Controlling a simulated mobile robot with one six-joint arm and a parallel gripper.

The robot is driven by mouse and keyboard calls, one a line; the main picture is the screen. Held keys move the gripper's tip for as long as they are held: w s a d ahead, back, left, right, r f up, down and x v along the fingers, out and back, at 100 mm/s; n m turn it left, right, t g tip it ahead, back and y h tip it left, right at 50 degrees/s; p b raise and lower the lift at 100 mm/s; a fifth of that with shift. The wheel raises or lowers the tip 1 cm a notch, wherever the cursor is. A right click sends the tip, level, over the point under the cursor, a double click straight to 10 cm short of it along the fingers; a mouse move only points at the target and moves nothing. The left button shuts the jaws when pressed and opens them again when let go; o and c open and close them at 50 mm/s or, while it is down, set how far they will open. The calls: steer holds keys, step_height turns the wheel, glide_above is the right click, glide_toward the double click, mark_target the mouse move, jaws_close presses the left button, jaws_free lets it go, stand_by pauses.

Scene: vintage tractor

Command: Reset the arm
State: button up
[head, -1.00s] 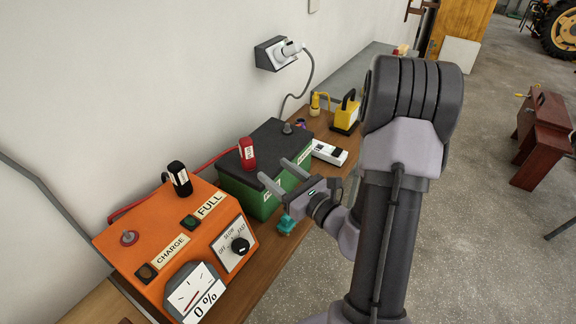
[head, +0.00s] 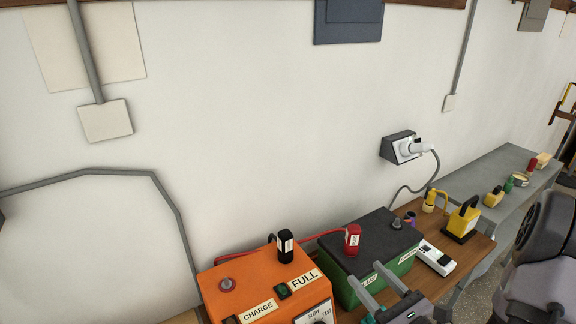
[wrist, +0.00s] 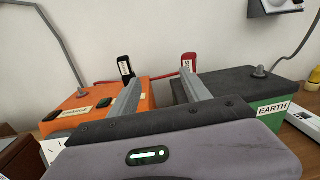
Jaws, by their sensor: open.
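My gripper (head: 380,288) is open and empty, with its two grey fingers apart at the front of the green battery (head: 372,285) with a black top. In the wrist view the fingers of my gripper (wrist: 160,90) point forward, towards the gap between the orange charger (wrist: 85,110) and the battery (wrist: 235,95). My arm (head: 540,260) shows at the right edge of the head view. A red clamp (head: 352,239) stands on the battery, and a black clamp (head: 285,246) stands on the orange charger (head: 262,285).
The wooden bench (head: 470,262) also holds a white meter (head: 436,257) and a yellow lamp-like item (head: 462,218). A plug sits in the wall socket (head: 400,147). A grey bench (head: 500,170) continues at the right.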

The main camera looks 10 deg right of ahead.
steer(key=s+a+r+n+g+y+b, duration=0.1)
steer(key=s+a+r+n+g+y, duration=0.1)
steer(key=a+n+g+y, duration=0.35)
steer(key=s+a+r+n+g+y+b, duration=0.25)
steer(key=a+n, duration=0.35)
steer(key=a, duration=0.5)
steer(key=s+a+f+n+g+h+b, duration=0.2)
steer(key=s+a+f+n+g+h, duration=0.2)
steer(key=s+a+n+g, duration=0.5)
steer(key=s+d+r+n+t+h+b, duration=0.1)
steer(key=d+r+n+t+h+b, duration=0.1)
steer(key=d+n+t+h, duration=0.3)
steer(key=d+r+n+h, duration=0.1)
steer(key=d+n+h, duration=0.1)
steer(key=d, duration=0.1)
steer(key=shift+s, duration=0.2)
